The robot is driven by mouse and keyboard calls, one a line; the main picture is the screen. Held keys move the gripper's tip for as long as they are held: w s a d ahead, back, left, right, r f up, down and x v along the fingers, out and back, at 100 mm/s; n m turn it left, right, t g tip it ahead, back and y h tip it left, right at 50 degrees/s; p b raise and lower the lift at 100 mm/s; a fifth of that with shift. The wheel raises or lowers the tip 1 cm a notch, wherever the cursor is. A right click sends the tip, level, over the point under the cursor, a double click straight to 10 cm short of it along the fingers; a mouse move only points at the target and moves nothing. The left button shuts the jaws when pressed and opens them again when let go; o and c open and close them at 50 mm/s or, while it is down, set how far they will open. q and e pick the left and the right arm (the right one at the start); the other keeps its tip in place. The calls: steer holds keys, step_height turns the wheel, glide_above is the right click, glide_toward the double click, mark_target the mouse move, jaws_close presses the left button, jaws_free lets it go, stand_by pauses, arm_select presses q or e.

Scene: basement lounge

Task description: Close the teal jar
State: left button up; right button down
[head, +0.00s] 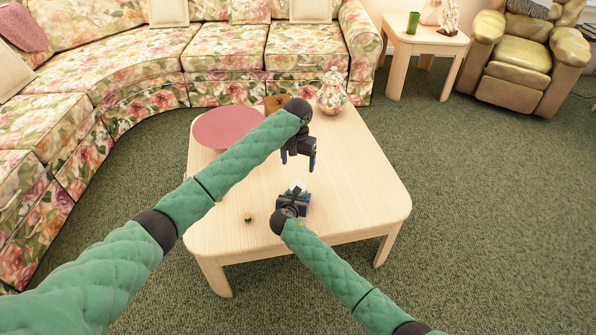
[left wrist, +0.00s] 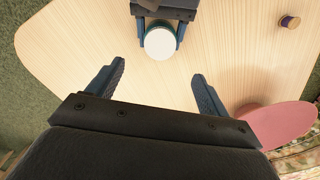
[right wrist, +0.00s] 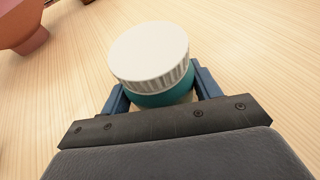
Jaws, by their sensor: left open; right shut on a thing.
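The teal jar (right wrist: 165,98) stands on the wooden coffee table (head: 350,180), with a ridged white lid (right wrist: 150,52) on its top. In the right wrist view the lid sits over the teal body; I cannot tell whether it is fully tightened. My right gripper (head: 296,196) is shut on the jar, a finger on either side of its body. The white lid also shows in the head view (head: 298,186) and in the left wrist view (left wrist: 160,43). My left gripper (head: 299,160) is open and empty, above and beyond the jar, its fingers pointing down.
A pink round stand (head: 225,127) is at the table's back left. A floral ginger jar (head: 332,92) and a brown block (head: 275,103) are at the back. The table's right side is clear.

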arm_select(q)
steer(key=shift+r, duration=0.6)
arm_select(e)
steer(key=shift+c, duration=1.3)
jaws_free()
steer(key=shift+s, duration=0.1)
steer(key=p+v, duration=0.1)
steer(key=v, duration=0.6)
steer(key=shift+s+a+r, duration=0.15)
steer(key=shift+s, duration=0.15)
arm_select(q)
steer(key=shift+r, duration=0.45)
